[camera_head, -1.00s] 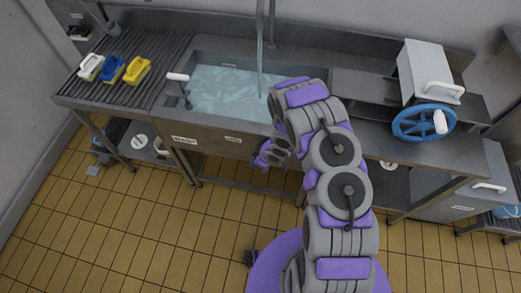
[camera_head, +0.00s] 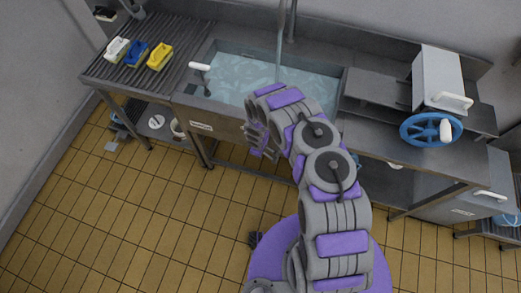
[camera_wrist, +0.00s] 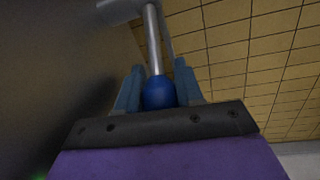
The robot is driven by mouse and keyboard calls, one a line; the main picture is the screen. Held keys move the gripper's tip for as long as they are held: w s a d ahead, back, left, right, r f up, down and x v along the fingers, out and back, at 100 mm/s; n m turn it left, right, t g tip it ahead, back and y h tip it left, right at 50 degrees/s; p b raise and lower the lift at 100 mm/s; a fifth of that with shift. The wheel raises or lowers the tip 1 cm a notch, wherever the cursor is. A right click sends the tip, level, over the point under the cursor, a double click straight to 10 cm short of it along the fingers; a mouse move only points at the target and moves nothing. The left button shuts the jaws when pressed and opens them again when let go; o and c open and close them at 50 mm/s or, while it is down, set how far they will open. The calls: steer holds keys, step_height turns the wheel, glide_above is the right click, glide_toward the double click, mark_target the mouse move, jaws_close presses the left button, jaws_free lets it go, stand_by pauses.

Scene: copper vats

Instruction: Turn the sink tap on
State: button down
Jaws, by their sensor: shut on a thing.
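In the head view, a sink (camera_head: 225,72) is set in the metal counter, with water in it. A thin stream of water (camera_head: 280,55) falls into it from above; the spout is cut off by the top edge. In the wrist view, my gripper (camera_wrist: 158,68) is shut on a round blue knob (camera_wrist: 159,94) at the end of a metal rod (camera_wrist: 152,38). The rod leads up to a wider metal piece (camera_wrist: 118,10). In the head view, my gripper (camera_head: 257,141) is beside the sink's front panel, where the knob cannot be made out.
A white-handled lever (camera_head: 200,67) stands at the sink's left front. White, blue and yellow brushes (camera_head: 137,53) lie on the ribbed drainboard. A blue wheel (camera_head: 430,129) and a grey box (camera_head: 437,75) are at the right. The tiled floor (camera_head: 130,215) is open at left.

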steer(key=shift+f, duration=0.15)
steer(key=c, duration=0.8)
jaws_free()
steer(key=r+p, duration=0.1)
steer(key=r, duration=0.4)
steer(key=s+r+p, duration=0.1)
steer(key=r, duration=0.5)
steer(key=s+a+r, duration=0.1)
steer(key=r, duration=0.5)
steer(key=shift+r+p, duration=0.1)
steer(key=shift+p, duration=0.3)
